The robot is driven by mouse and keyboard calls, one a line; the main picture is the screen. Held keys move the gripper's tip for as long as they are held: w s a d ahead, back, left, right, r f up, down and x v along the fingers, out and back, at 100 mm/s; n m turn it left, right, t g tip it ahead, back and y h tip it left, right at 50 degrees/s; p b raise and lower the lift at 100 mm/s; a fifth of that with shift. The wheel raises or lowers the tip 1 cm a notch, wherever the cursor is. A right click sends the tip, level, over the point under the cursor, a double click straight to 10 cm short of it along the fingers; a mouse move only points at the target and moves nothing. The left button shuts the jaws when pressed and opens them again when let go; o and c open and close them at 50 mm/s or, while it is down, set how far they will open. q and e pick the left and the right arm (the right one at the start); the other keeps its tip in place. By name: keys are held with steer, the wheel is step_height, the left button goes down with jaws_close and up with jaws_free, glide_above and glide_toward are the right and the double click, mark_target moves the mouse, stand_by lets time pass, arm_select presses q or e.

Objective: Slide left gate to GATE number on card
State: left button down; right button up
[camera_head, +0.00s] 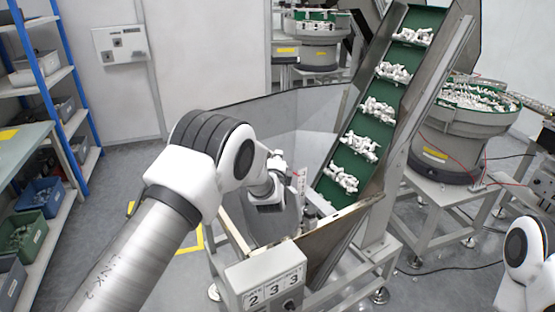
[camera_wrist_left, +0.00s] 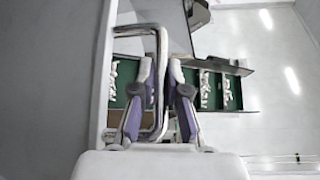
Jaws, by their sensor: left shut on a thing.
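A grey box with a card (camera_head: 270,289) on the front of the hopper shows the digits 2, 3, 3 from left to right; the small print above them is hard to read. My left gripper (camera_head: 284,196) is inside the hopper, near the foot of the green conveyor, mostly hidden by my own wrist. In the left wrist view its purple-sided fingers (camera_wrist_left: 164,78) are shut on a bent metal handle (camera_wrist_left: 161,48), apparently the left gate's. The gate plate itself cannot be made out clearly. My right gripper is out of view.
The green inclined conveyor (camera_head: 370,137) carries clusters of white caps above the hopper. A white strip with red marks (camera_head: 301,182) stands beside my left gripper. The hopper's front wall (camera_head: 316,240) is close by. A bowl feeder (camera_head: 451,142) stands right, shelves (camera_head: 61,75) left.

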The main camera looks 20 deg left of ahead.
arm_select(q)
step_height(320, 180, down, 3)
steer(key=b, duration=0.2)
steer(key=shift+r+b, duration=0.1)
steer(key=shift+b, duration=0.25)
steer(key=shift+w+r, duration=0.1)
steer(key=shift+r, duration=0.05)
steer(key=c, duration=1.2)
jaws_free()
steer(key=v, duration=1.2)
